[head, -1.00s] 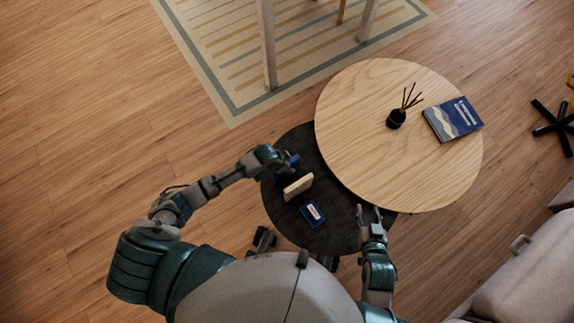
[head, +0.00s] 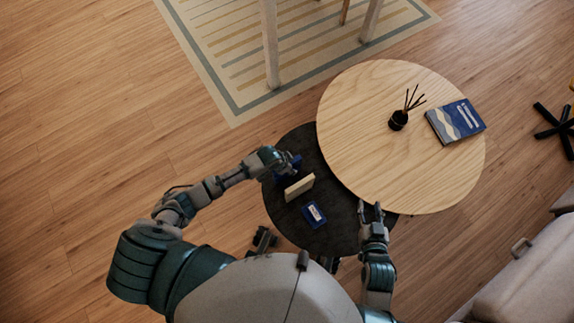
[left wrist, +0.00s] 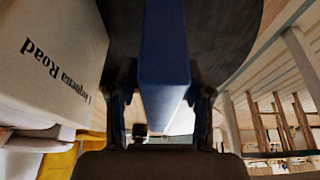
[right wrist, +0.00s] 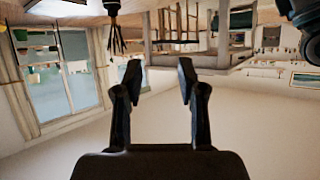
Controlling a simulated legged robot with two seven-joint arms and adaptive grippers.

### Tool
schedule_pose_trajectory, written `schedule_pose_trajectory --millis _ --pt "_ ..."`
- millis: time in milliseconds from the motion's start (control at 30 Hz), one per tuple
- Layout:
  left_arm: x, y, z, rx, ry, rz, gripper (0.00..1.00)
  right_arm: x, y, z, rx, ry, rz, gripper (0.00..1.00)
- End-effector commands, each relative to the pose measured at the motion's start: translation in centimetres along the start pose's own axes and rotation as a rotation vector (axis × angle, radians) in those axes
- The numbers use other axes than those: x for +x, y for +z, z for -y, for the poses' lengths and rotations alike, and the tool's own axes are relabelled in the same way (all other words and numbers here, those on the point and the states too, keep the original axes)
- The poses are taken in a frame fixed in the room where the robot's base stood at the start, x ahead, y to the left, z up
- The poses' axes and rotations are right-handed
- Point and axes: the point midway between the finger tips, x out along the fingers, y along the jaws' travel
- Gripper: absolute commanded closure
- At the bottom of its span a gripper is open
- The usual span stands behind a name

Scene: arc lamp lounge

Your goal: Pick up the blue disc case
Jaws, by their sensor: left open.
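The blue disc case (left wrist: 166,45) stands on edge between the two fingers of my left gripper (left wrist: 165,98) in the left wrist view, and the fingers are open on either side of it. In the head view the blue case (head: 291,167) is mostly hidden by my left gripper (head: 285,161), above the dark table's left part. A cream case (head: 299,187) stands close beside it and shows large in the left wrist view (left wrist: 48,60) with printed text. My right gripper (head: 370,210) is open and empty near the wooden tabletop's lower edge; its parted fingers show in the right wrist view (right wrist: 159,78).
A flat blue item with a pale label (head: 314,214) lies on the dark round table (head: 340,235). The wooden round tabletop (head: 390,170) overlaps it at right, carrying a black reed diffuser (head: 398,120) and a blue book (head: 456,121). A sofa (head: 530,270) stands at lower right.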

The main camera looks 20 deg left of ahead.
Motion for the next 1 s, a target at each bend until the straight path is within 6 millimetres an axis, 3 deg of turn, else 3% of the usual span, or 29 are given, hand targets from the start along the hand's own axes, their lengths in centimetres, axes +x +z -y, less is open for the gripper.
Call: schedule_pose_trajectory --millis 167,400,833,1000 --pt "0.0 0.0 0.0 0.0 0.0 0.0 0.5 0.0 0.0 0.0 0.0 0.0 0.0 0.6" --pt "0.0 0.0 0.0 0.0 0.0 0.0 1.0 0.0 0.0 0.0 0.0 0.0 0.001 0.6" --pt "-0.2 -0.1 0.0 0.0 0.0 -0.001 1.0 0.1 0.3 0.0 0.001 0.0 0.003 0.6" --pt "-1.5 -0.7 0.1 0.0 -0.001 -0.003 1.0 -0.6 1.4 -0.2 -0.001 0.004 0.075 0.6"
